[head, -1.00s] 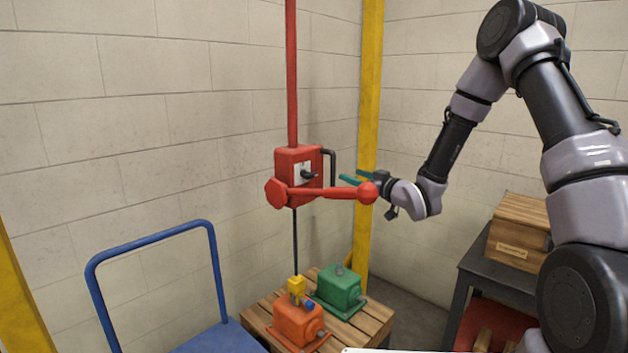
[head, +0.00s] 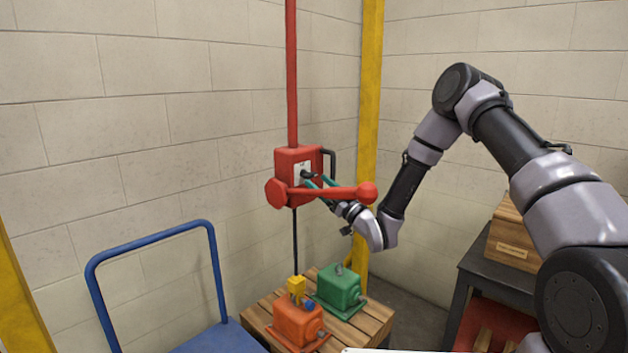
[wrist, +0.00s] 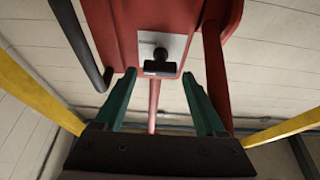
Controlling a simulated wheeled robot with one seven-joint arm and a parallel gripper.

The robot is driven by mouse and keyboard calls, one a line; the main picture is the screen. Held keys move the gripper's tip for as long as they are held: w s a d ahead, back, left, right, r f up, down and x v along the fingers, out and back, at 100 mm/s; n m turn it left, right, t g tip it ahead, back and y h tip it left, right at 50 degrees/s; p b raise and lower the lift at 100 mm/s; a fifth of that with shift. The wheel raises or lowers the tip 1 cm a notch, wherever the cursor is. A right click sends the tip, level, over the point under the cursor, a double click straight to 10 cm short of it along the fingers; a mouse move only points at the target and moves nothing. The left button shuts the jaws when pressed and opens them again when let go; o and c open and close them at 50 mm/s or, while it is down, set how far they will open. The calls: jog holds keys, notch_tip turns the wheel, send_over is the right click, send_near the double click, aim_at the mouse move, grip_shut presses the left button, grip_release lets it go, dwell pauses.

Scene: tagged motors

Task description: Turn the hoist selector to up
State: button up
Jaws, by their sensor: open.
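The hoist selector (head: 309,175) is a small black handle on a pale plate (head: 300,171) on the front of the red hoist box (head: 291,157). In the wrist view the selector (wrist: 159,67) shows as a dark bar below a round knob, on the pale plate. My gripper (head: 312,182) has green fingers and is right at the selector in the head view, partly behind the red lever. In the wrist view its fingers (wrist: 158,82) are spread, with the selector ahead between their tips. I see no clear contact. The selector's setting cannot be read.
A red lever with a ball end (head: 368,193) crosses in front of my gripper. An orange motor (head: 297,323) with a yellow hook block (head: 296,286) and a green motor (head: 339,286) sit on a pallet (head: 376,318). A blue cart (head: 212,337) stands left.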

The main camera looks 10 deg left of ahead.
aim_at(308, 175)
jog(key=shift+x, duration=1.5)
jog(key=c, duration=1.1)
